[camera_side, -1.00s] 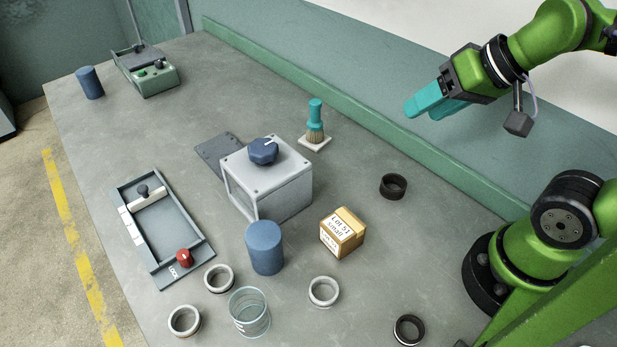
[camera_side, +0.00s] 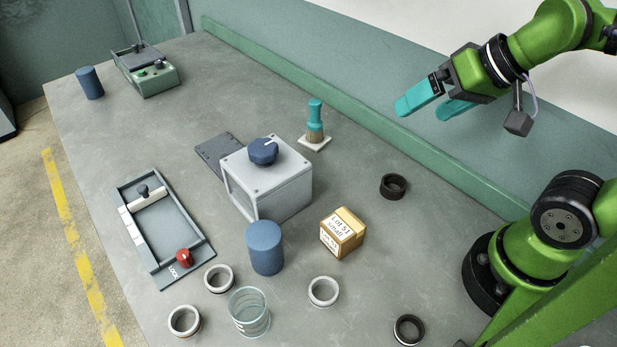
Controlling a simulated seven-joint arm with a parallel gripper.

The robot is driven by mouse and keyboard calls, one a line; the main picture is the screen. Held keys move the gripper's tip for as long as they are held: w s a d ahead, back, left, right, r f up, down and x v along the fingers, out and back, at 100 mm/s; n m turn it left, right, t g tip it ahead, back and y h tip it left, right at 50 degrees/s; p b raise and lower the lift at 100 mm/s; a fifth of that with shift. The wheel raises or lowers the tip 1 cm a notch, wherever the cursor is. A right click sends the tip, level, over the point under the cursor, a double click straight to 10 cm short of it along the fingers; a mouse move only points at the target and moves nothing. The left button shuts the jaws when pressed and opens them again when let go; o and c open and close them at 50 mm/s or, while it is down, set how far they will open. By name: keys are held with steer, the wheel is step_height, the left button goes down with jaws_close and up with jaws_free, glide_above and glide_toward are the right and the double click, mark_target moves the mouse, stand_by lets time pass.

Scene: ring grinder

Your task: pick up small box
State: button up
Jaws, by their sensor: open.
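The small box (camera_side: 342,234) is a tan carton with a white label reading "Lot 51 small". It sits on the grey table, right of a blue cylinder and in front of the grey machine. My gripper (camera_side: 424,107) has teal fingers and is at the upper right, raised above the table and well apart from the box. The fingers are spread open with nothing between them.
A blue cylinder (camera_side: 265,248) and a grey machine with a blue knob (camera_side: 268,185) stand left of the box. A white ring (camera_side: 324,291), a black ring (camera_side: 393,187) and a brush on a stand (camera_side: 315,125) are around it. A glass (camera_side: 250,312) stands in front.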

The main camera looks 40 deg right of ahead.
steer(key=n+g+h, duration=0.2)
steer(key=n+g, duration=0.2)
steer(key=g, duration=0.3)
glide_above(343, 223)
step_height(343, 223, down, 7)
steer(key=shift+m, duration=0.3)
steer(key=f, duration=1.1)
steer(key=shift+s+a+f, duration=0.2)
steer(key=shift+s+f, duration=0.05)
steer(key=shift+s, duration=0.15)
steer(key=f, duration=0.5)
steer(key=shift+w+d+f, duration=0.15)
steer(key=shift+w+f, duration=0.15)
steer(key=shift+w, duration=0.05)
steer(key=c, duration=1.3)
steer(key=shift+r, duration=0.1)
